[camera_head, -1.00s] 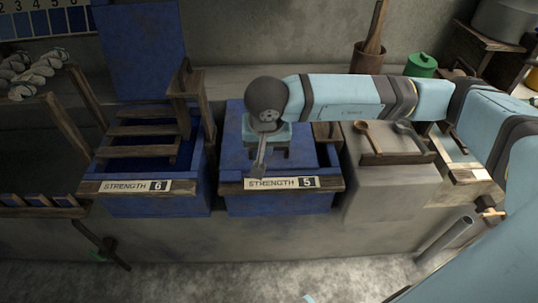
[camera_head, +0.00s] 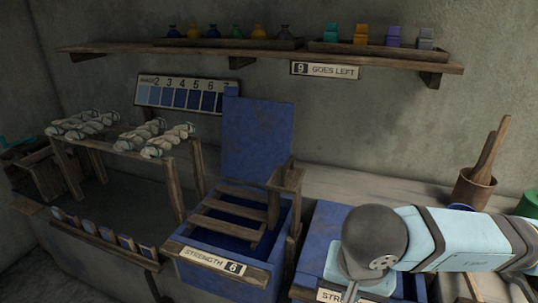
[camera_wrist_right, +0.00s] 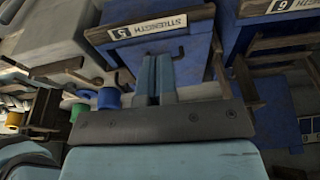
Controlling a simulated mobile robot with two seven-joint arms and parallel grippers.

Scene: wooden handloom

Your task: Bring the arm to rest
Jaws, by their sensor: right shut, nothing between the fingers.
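My right arm reaches in from the right in the head view, and its dark round wrist joint hangs over the blue vat (camera_head: 322,243) labelled STRENGTH 5. My right gripper (camera_wrist_right: 156,62) shows in the right wrist view with its two fingers together and nothing between them. The fingers point towards the front of that vat, near its STRENGTH label (camera_wrist_right: 150,27); whether they touch it I cannot tell. In the head view the fingers are mostly cut off by the bottom edge. My left gripper is in neither view.
The open STRENGTH 6 vat (camera_head: 262,262) stands to the left with its blue lid raised. Pale yarn hanks (camera_head: 155,139) lie on a wooden rack. A wall shelf (camera_head: 270,58) holds several bottles and coloured blocks.

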